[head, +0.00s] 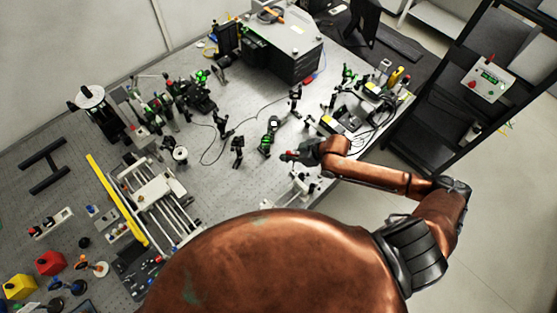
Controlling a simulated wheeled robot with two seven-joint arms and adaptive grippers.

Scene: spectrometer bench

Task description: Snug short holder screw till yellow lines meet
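My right gripper (297,154) reaches in from the right over the bench. Its dark fingers point left, with a small red spot at their tips. I cannot tell whether it is open or shut. Just left of it stands a short black holder with green parts (266,142); it appears apart from the fingers. A taller black post holder (295,98) stands behind the gripper. Which of these is the short holder cannot be told for sure. The screw and its yellow lines are too small to make out. My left gripper is not in view.
The perforated bench top (235,185) is crowded with optics. A black-and-grey box (285,50) stands at the back. A long yellow bar (118,200) lies beside a rail assembly (160,195). A black rack (440,110) stands right. Loose cables cross the middle.

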